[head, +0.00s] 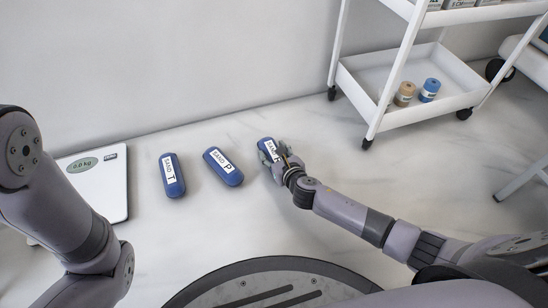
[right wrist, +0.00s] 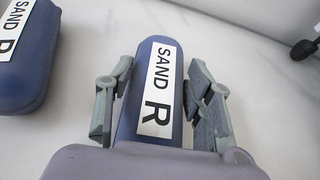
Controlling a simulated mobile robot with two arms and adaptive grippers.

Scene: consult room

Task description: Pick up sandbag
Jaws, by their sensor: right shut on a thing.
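Three blue sandbags with white labels are on the pale floor in the head view. The left one (head: 172,176) is marked SAND T. The middle one (head: 222,167) is marked SAND P. The right one (head: 265,143) is partly hidden by my right gripper (head: 272,158). In the right wrist view this sandbag (right wrist: 158,85) reads SAND R and lies between the two fingers of my right gripper (right wrist: 160,105), which is shut on it. I cannot tell whether it is clear of the floor. My left arm shows at the left of the head view, but its gripper is out of view.
A white scale (head: 100,182) reading 0.0 kg lies at the left. A white wheeled cart (head: 410,120) stands at the back right, with a tan roll (head: 404,94) and a blue roll (head: 429,90) on its lower shelf. The wall is close behind the sandbags.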

